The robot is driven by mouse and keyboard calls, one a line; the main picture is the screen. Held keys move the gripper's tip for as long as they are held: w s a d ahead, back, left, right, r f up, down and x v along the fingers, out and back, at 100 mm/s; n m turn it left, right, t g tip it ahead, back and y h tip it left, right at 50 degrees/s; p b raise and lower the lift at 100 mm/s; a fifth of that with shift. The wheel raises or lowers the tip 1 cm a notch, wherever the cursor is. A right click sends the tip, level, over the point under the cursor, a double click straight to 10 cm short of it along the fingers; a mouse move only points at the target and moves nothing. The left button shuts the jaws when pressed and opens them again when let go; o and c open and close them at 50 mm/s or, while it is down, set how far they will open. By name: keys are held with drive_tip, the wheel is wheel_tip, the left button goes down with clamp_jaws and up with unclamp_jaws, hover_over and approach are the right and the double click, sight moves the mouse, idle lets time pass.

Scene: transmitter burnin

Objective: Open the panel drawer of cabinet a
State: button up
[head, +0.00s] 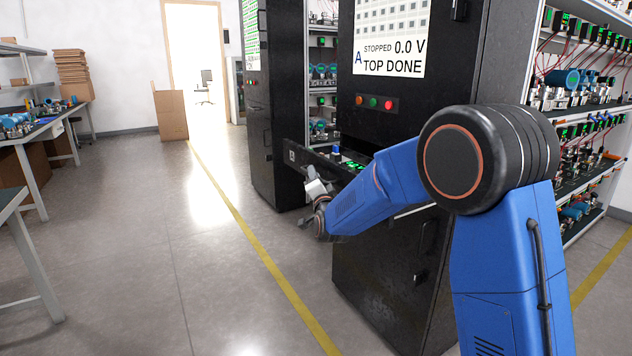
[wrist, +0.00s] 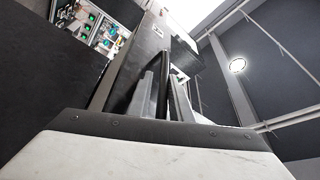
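Cabinet a (head: 382,125) is the dark cabinet with a lit screen (head: 391,42) reading "A", "STOPPED 0.0 V" and "TOP DONE". Its panel drawer (head: 297,156) stands pulled out below the buttons, with green-lit parts visible inside. In the wrist view the drawer front (wrist: 146,52) rises ahead, with electronics (wrist: 99,30) behind it. My gripper (head: 316,188) is at the drawer front. In the wrist view my gripper (wrist: 163,88) has a finger on each side of the dark upright handle (wrist: 166,82) and appears shut on it. My arm hides part of the drawer in the head view.
A second dark cabinet (head: 280,110) stands behind the drawer. Racks of devices (head: 575,85) are at the right. A bench (head: 35,130) and a cardboard box (head: 170,114) are at the left. The floor left of the yellow line (head: 252,240) is largely clear.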

drive_tip(key=v, duration=1.7)
drive_tip(key=shift+s, duration=0.15)
drive_tip(key=shift+d+f, duration=0.15)
drive_tip(key=s+d+f+n+g, duration=0.1)
drive_tip(key=s+d+n+g, duration=0.5)
drive_tip(key=s+d, duration=0.65)
drive_tip(key=s+d+f+n+g+h, duration=0.1)
drive_tip(key=s+d+f+g, duration=0.1)
drive_tip(key=s, duration=0.8)
drive_tip(key=s+d+f+n+g+h, duration=0.1)
drive_tip(key=s+d+g, duration=0.3)
drive_tip(key=s, duration=0.5)
drive_tip(key=s+d+f+n+g+h, duration=0.1)
drive_tip(key=s+d+f+g, duration=0.2)
drive_tip(key=s+d, duration=0.3)
drive_tip(key=s, duration=0.4)
drive_tip(key=shift+s+d+f+n+h, duration=0.25)
drive_tip(key=shift+s+d+n+h, duration=0.05)
drive_tip(key=shift+s+d, duration=0.1)
